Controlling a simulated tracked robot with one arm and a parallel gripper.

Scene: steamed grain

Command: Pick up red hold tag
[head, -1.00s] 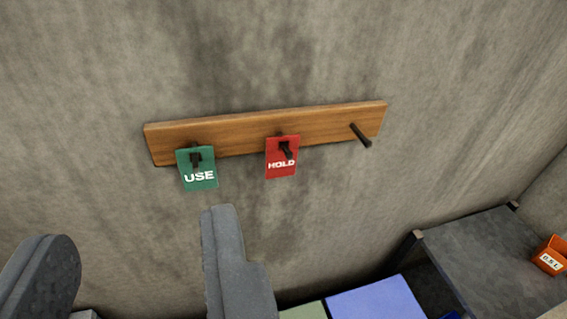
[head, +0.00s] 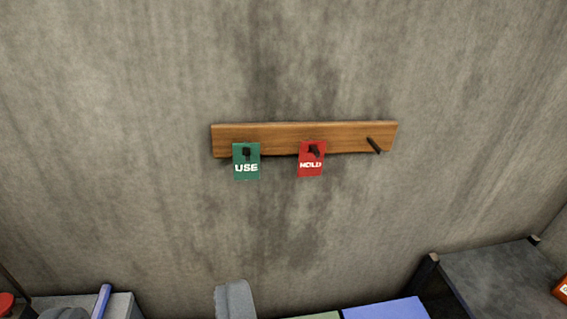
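The red HOLD tag (head: 311,161) hangs on the middle dark peg of a wooden rail (head: 285,136) on the grey wall. A green USE tag (head: 246,164) hangs on the left peg, and the right peg (head: 374,145) is bare. My gripper (head: 150,308) shows at the bottom edge, its right finger (head: 235,300) below and left of the red tag. Its left finger (head: 64,314) barely shows at the lower left. The fingers are wide apart with nothing seen between them that they grip, and they are clear of the tags.
A dark grey surface (head: 495,275) with raised corner posts stands at the lower right, with an orange box (head: 561,291) at its edge. Blue (head: 385,309) and pale green (head: 318,316) panels lie below. A grey block (head: 118,304) and a blue rod (head: 102,300) are at the lower left. The wall around the rail is clear.

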